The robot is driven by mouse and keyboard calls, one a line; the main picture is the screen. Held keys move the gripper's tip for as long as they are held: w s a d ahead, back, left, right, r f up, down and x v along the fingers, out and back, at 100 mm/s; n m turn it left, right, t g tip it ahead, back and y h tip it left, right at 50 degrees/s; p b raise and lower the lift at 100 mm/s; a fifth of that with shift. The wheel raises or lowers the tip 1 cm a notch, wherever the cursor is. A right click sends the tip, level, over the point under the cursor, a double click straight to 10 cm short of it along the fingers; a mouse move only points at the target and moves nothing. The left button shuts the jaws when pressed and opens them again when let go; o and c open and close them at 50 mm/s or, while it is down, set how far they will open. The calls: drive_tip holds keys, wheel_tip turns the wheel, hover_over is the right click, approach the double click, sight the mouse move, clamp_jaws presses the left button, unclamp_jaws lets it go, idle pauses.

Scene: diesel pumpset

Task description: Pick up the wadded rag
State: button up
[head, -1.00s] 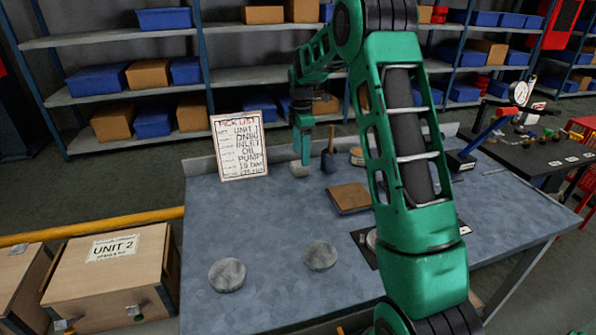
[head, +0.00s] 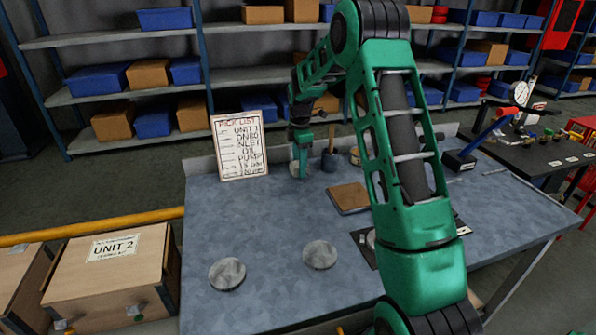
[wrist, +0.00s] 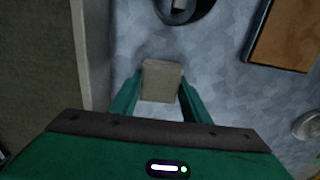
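The wadded rag (head: 294,170) is a small pale lump on the far part of the blue-grey workbench (head: 270,215), partly hidden by my gripper in the head view. In the wrist view a beige, blocky rag (wrist: 162,80) sits between my two green fingers. My gripper (head: 301,165) points down at it from above. The fingers (wrist: 160,92) are apart, one on each side of the rag, with only narrow gaps; firm contact cannot be seen.
A dark cup (head: 329,161) stands just right of the rag, and a brown-topped flat item (head: 348,197) lies nearer. A pick list board (head: 239,146) stands behind left. Two grey discs (head: 227,274) (head: 320,255) lie at the front. The bench's left middle is clear.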

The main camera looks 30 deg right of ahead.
drive_tip(key=shift+r, duration=0.1)
drive_tip(key=shift+c, duration=0.4)
wheel_tip(320, 180, up, 4)
drive_tip(key=shift+f, duration=0.15)
drive_tip(key=s+a+r, duration=0.3)
drive_tip(key=a+r, duration=0.4)
drive_tip(key=a, duration=0.4)
drive_tip(key=shift+s, duration=0.35)
drive_tip(key=o, duration=0.6)
drive_tip(key=shift+c, duration=0.2)
drive_tip(key=c, duration=0.4)
